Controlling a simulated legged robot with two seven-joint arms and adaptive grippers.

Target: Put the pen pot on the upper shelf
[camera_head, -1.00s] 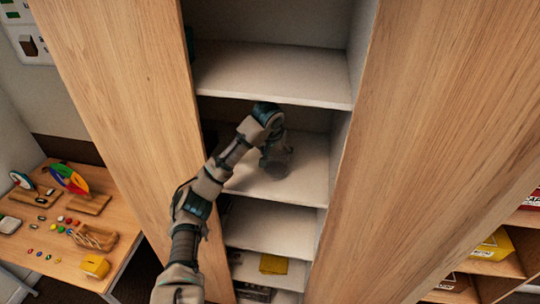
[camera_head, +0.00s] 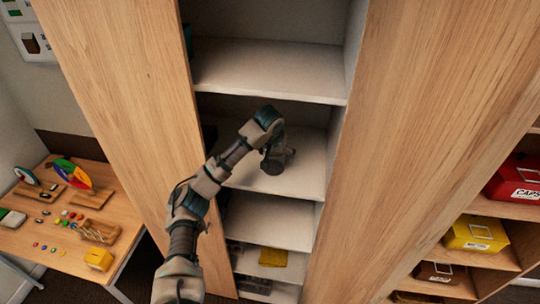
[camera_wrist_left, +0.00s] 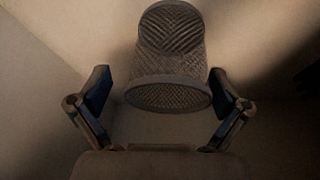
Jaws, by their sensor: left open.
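The pen pot (camera_wrist_left: 168,62) is a dark mesh cup, seen large in the left wrist view. Its wide rim faces my left gripper (camera_wrist_left: 158,98), whose two fingers stand apart at either side of that rim, with gaps showing. In the head view the pot (camera_head: 272,168) is a small dark shape at the gripper's tip, partly covered by it. It is on a middle shelf (camera_head: 304,181) of the tall cabinet. The upper shelf (camera_head: 268,72) is above it and its visible part is bare. My right gripper is not in view.
Wooden cabinet doors or panels (camera_head: 120,90) flank the opening on both sides. Lower shelves hold a yellow item (camera_head: 273,257) and dark things. At right, cubbies hold red (camera_head: 515,178) and yellow (camera_head: 476,233) bins. At left, a table (camera_head: 75,260) carries small sorting pieces.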

